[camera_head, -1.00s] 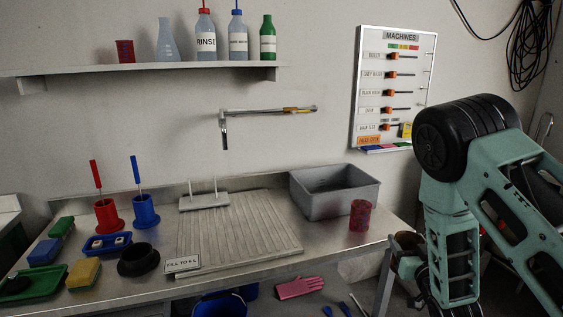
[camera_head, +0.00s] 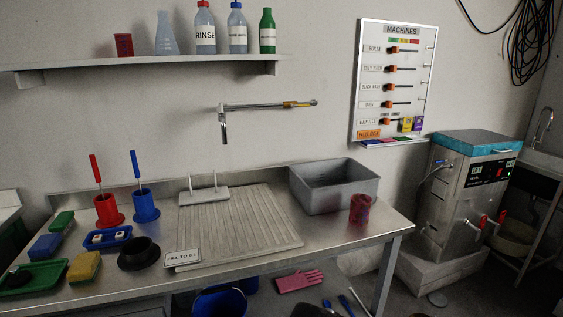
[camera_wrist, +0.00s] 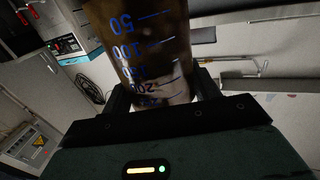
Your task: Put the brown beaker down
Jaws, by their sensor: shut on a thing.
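The brown beaker (camera_wrist: 145,45) fills the upper middle of the wrist view. It is brown and see-through, with blue volume marks that read upside down in this view. My gripper (camera_wrist: 160,92) is shut on it, with one dark finger on each side of its wall. Part of the beaker is cut off by the top edge of the picture. Neither my gripper nor the brown beaker shows in the head view now. I cannot tell from the wrist view whether the beaker touches any surface.
A metal bench (camera_head: 330,233) holds a ribbed draining board (camera_head: 240,225), a grey basin (camera_head: 340,200), a red patterned beaker (camera_head: 360,209), brush holders and sponges. A steel machine with a teal top (camera_head: 470,142) stands at the right. A shelf (camera_head: 150,62) holds bottles.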

